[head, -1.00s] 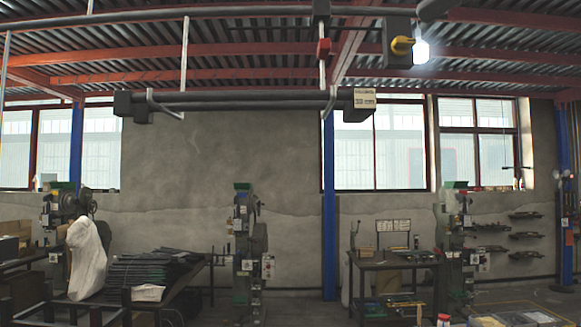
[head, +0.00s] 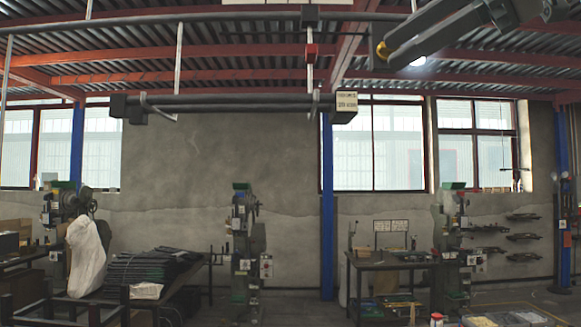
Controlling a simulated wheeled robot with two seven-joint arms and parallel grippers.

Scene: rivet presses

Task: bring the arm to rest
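My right gripper (head: 392,56) shows at the top right, with its arm coming in from the upper right edge. It is raised high, in front of the ceiling beams and a bright lamp. Its long grey fingers point left and slightly down; I cannot tell whether there is a gap between their tips. I see nothing hanging from it. My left gripper is out of view.
A dark horizontal rail (head: 230,104) hangs across the upper middle. Green-topped rivet presses (head: 243,235) stand along the grey wall. A dark table (head: 392,262) stands at the right, and a white sack (head: 86,258) at the left.

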